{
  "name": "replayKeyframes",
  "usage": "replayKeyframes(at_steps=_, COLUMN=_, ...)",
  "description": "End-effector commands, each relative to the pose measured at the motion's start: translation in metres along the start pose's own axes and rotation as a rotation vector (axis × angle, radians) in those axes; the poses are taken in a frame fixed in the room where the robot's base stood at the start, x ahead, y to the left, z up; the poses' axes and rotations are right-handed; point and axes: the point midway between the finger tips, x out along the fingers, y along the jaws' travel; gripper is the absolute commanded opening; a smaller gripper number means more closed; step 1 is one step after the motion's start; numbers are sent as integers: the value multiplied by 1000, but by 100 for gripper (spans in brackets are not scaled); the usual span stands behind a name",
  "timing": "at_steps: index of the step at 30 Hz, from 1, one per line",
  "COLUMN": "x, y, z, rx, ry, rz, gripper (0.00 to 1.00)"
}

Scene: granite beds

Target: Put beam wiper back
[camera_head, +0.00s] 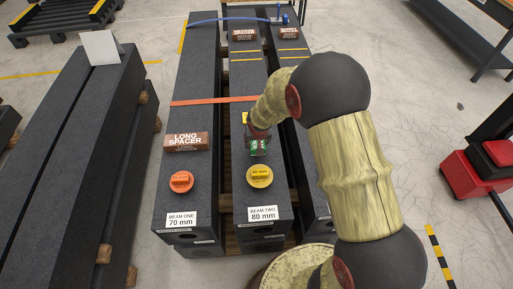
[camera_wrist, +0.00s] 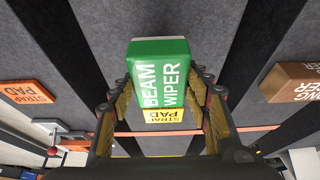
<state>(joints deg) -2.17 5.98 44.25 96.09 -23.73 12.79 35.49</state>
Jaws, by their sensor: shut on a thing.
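The beam wiper (camera_wrist: 160,72) is a green block with white lettering, seen between the fingers in the wrist view. In the head view the green wiper (camera_head: 258,146) shows over the middle beam, labelled BEAM TWO 80 mm (camera_head: 262,214). My gripper (camera_wrist: 163,85) is shut on the wiper, with a finger along each side. The gripper (camera_head: 259,132) is partly hidden by my arm in the head view. A yellow strap pad (camera_wrist: 164,116) appears just beyond the wiper; its yellow edge (camera_head: 246,118) shows in the head view. I cannot tell whether the wiper touches the beam.
A brown long spacer (camera_head: 186,141) lies on beam one. An orange round cap (camera_head: 181,181) and a yellow one (camera_head: 260,176) sit near the beam ends. An orange strip (camera_head: 213,101) crosses the beams. An orange strap pad (camera_wrist: 28,93) lies on a neighbouring beam.

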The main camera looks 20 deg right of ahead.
Motion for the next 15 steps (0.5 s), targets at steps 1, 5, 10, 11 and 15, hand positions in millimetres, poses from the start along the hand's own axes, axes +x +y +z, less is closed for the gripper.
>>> replayKeyframes(at_steps=1, x=7, y=-3, z=0, rx=-1, ry=0, rz=0, gripper=28)
replayKeyframes(at_steps=5, x=28, y=-3, z=8, rx=-1, ry=-3, rz=0, gripper=28)
replayKeyframes(at_steps=10, x=36, y=-3, z=11, rx=0, ry=0, rz=0, gripper=24)
replayKeyframes(at_steps=11, x=35, y=-3, z=11, rx=0, ry=0, rz=0, gripper=24)
replayKeyframes(at_steps=15, x=35, y=-3, z=11, rx=0, ry=0, rz=0, gripper=24)
